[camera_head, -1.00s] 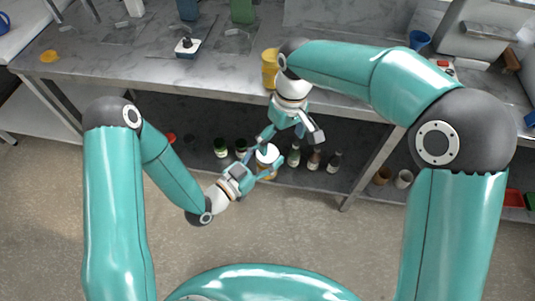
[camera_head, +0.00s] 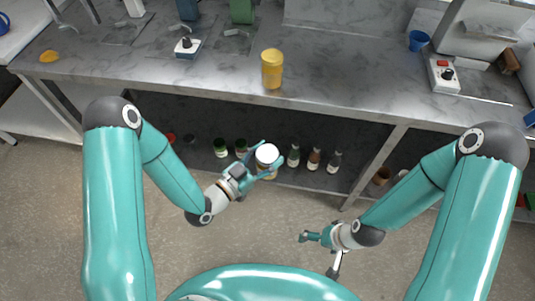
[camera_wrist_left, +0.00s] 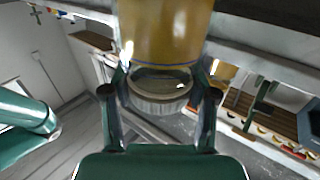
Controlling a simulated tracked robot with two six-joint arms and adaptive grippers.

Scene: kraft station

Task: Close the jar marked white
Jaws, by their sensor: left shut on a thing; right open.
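My left gripper (camera_head: 268,161) is shut on a jar with a round white top (camera_head: 266,153). It holds the jar in the air in front of the table; some yellowish body shows below the top. In the left wrist view an amber jar body (camera_wrist_left: 165,30) and a pale ribbed ring (camera_wrist_left: 160,103) show between the fingers. I cannot tell how firmly the white top sits. My right gripper (camera_head: 318,256) is open and empty, low at the right, well apart from the jar.
Several small bottles (camera_head: 314,160) stand on the shelf below. A switch box (camera_head: 443,77) is at right. The floor between my arms is free.

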